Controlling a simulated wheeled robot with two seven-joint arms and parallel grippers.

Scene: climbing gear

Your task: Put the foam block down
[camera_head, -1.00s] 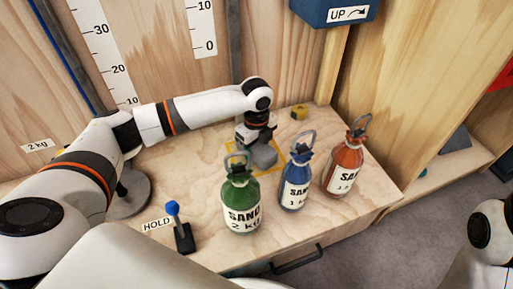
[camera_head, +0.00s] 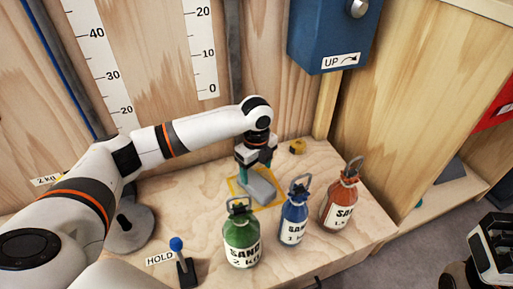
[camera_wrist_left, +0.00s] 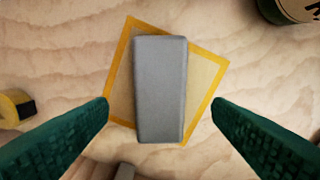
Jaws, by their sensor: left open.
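The grey foam block (camera_head: 259,187) lies on the wooden bench inside a yellow-outlined square (camera_head: 234,187). In the left wrist view the block (camera_wrist_left: 161,88) lies across the yellow square (camera_wrist_left: 214,82), with its ends close to or over the outline at top and bottom. My left gripper (camera_head: 254,168) is above the block, open, with a green finger on each side. In the left wrist view both fingers (camera_wrist_left: 160,103) stand clear of the block. My right gripper (camera_head: 497,250) is at the right edge, over the floor; its fingers do not show clearly.
Green (camera_head: 241,240), blue (camera_head: 293,218) and red (camera_head: 340,204) sand bottles stand at the bench front. A lever with a blue knob (camera_head: 177,244) is at the front left. A yellow object (camera_head: 297,147) lies behind, and a blue box (camera_head: 329,35) hangs above.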

